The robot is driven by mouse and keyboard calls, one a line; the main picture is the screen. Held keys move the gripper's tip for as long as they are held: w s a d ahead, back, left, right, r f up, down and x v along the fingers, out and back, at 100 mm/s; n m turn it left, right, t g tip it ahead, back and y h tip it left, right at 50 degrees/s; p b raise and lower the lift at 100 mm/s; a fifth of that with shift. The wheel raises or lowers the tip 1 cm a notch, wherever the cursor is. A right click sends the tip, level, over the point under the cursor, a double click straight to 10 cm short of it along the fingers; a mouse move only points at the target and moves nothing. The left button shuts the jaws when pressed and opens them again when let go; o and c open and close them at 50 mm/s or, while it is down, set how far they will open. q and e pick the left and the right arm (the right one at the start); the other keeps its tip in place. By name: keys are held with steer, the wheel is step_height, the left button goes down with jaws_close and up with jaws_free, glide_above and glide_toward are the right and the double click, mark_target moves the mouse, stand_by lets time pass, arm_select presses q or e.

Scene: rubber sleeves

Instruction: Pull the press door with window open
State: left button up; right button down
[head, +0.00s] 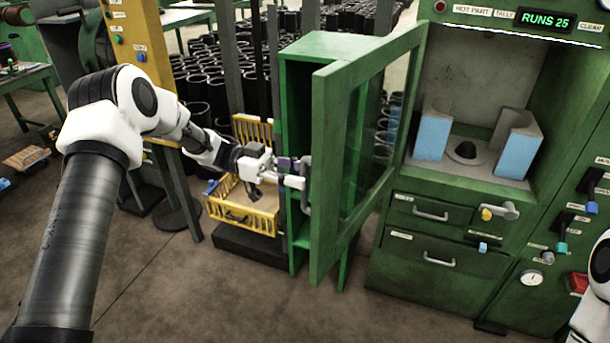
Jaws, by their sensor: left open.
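The green press door with window (327,170) stands swung out from the press (455,215), its free edge toward me. Its glass pane (367,125) is seen at a steep angle. A grey upright handle (305,185) is on the door's left side. My left gripper (296,175) is at this handle, reaching in from the left, with its jaws open. The fingers are small and overlap the handle, so I cannot tell whether they touch it. My right gripper is out of view; only part of my right arm shows at the right edge.
A narrow green cabinet (296,100) stands behind the door. A yellow crate (240,213) sits left of it on a dark base. Blue-lined blocks (433,135) stand in the press bay, with drawers and knobs below. The floor (235,295) in front is clear.

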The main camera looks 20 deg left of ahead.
arm_select(q)
steer(key=a, duration=1)
steer(key=shift+s+a, duration=0.15)
steer(key=shift+a, duration=0.15)
